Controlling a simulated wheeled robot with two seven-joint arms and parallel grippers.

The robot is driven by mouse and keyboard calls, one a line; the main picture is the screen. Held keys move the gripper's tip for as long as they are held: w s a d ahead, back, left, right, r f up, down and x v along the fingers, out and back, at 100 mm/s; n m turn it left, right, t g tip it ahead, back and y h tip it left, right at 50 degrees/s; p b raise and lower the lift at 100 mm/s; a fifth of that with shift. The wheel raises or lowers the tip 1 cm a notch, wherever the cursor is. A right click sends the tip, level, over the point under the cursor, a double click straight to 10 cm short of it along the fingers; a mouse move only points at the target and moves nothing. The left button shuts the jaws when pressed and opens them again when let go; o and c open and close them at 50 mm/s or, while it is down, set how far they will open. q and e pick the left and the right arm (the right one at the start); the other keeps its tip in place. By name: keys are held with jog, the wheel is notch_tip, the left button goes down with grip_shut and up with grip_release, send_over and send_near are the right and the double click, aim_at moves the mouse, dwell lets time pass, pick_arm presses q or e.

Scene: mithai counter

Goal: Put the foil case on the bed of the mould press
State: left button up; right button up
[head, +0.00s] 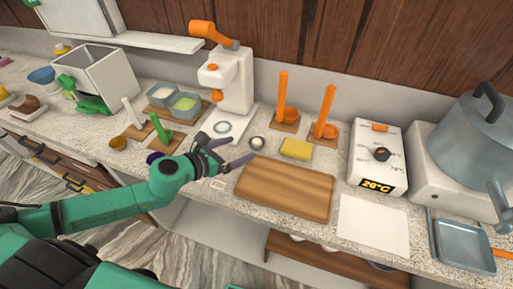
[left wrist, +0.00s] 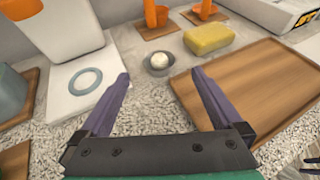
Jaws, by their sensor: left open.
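The foil case (head: 257,145) looks like a small round grey cup on the counter, right of the mould press. In the left wrist view the case (left wrist: 152,70) holds a white ball. The white mould press (head: 236,82) has an orange lever. Its flat white bed (head: 235,116) carries a grey ring (left wrist: 85,81), and no case is on it. My left gripper (head: 243,148) is open and empty, with the case just beyond and between its purple fingertips (left wrist: 160,75) in the wrist view.
A wooden board (head: 287,188) lies to the right of the gripper. A yellow sponge (head: 296,149) and two orange stamps on wooden bases (head: 324,130) stand behind it. A green-handled tool (head: 160,130) and grey tubs (head: 184,103) are to the left.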

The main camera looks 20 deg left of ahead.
aim_at(262, 140)
pick_arm(q)
jog(key=p+x, duration=0.2)
jog(key=shift+w, duration=0.4)
jog(key=x, duration=0.6)
jog(key=shift+d+f+b, duration=0.15)
jog(key=shift+f+b, duration=0.2)
jog(key=shift+f, duration=0.1)
jog(key=shift+w+d+f, duration=0.15)
jog(key=shift+w, duration=0.15)
pick_arm(e)
jog(key=shift+s+a+r, duration=0.45)
jog(key=shift+a+r, duration=0.1)
jog(key=shift+a, duration=0.2)
pick_arm(q)
jog(key=c, duration=1.5)
pick_arm(e)
jog(key=shift+d, duration=0.1)
